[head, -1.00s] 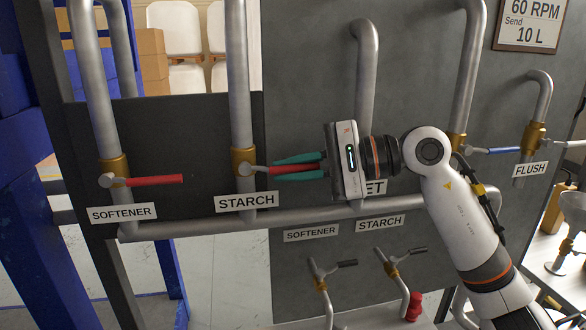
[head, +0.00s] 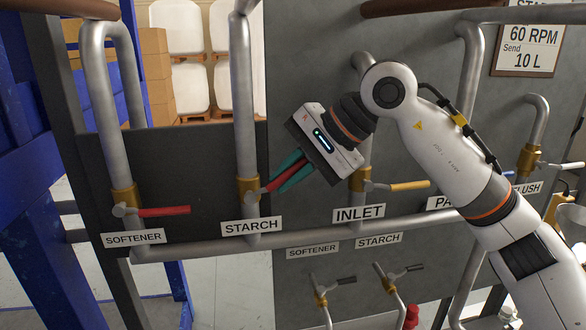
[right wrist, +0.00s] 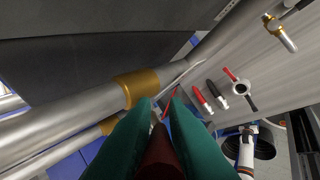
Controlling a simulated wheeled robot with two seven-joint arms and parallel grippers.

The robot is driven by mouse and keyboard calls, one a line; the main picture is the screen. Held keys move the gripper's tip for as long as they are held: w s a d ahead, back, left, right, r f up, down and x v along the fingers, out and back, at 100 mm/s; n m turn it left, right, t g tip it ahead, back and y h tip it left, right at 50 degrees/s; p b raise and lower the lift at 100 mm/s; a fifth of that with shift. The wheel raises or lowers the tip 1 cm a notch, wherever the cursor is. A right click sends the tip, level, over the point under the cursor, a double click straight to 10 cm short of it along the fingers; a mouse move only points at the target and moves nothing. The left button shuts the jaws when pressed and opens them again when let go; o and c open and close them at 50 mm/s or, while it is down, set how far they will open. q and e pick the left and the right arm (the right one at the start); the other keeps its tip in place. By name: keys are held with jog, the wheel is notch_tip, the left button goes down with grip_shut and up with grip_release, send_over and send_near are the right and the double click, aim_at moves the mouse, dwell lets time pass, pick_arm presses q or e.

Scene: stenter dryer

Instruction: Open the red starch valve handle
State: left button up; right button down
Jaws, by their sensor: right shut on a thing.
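The red starch handle (head: 277,182) sits on the brass starch valve (head: 247,188), on the vertical pipe above the STARCH label (head: 252,226). The handle slants up to the right from the valve. My right gripper (head: 284,178) has its green fingers shut around the handle, with the gripper body above and to the right. In the right wrist view the green fingers (right wrist: 158,140) close on the red handle (right wrist: 160,160), with the brass valve body (right wrist: 137,86) just beyond. My left gripper is not in view.
The softener valve's red handle (head: 163,211) lies level at the left. The inlet valve's yellow handle (head: 409,186) is level to the right, near my right forearm. Small lower valves (head: 345,280) stand below. A horizontal pipe (head: 200,248) runs under the labels.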

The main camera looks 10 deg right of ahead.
aim_at(258, 192)
jog(key=r+h+p, duration=0.1)
jog(key=a+r+h+p, duration=0.1)
jog(key=h, duration=0.1)
jog(key=shift+a+n, duration=0.15)
jog(key=shift+n, duration=0.15)
jog(key=shift+a+r+h+p, duration=0.4)
jog(key=shift+a+h+p, duration=0.25)
jog(key=shift+h+p, duration=0.45)
jog(key=h, duration=0.1)
jog(key=a+h+p, duration=0.1)
jog(key=shift+a+r+n+h, duration=0.2)
jog(key=shift+n+h, duration=0.1)
jog(key=shift+n, duration=0.1)
jog(key=shift+a+f+g+h+p, duration=0.1)
jog(key=shift+a+g+h+p, duration=0.2)
jog(key=shift+h+p, duration=0.15)
jog(key=shift+f, duration=0.1)
jog(key=c, duration=1.4)
grip_release()
jog(key=shift+c, duration=0.2)
jog(key=shift+a, duration=0.1)
jog(key=shift+r, duration=0.2)
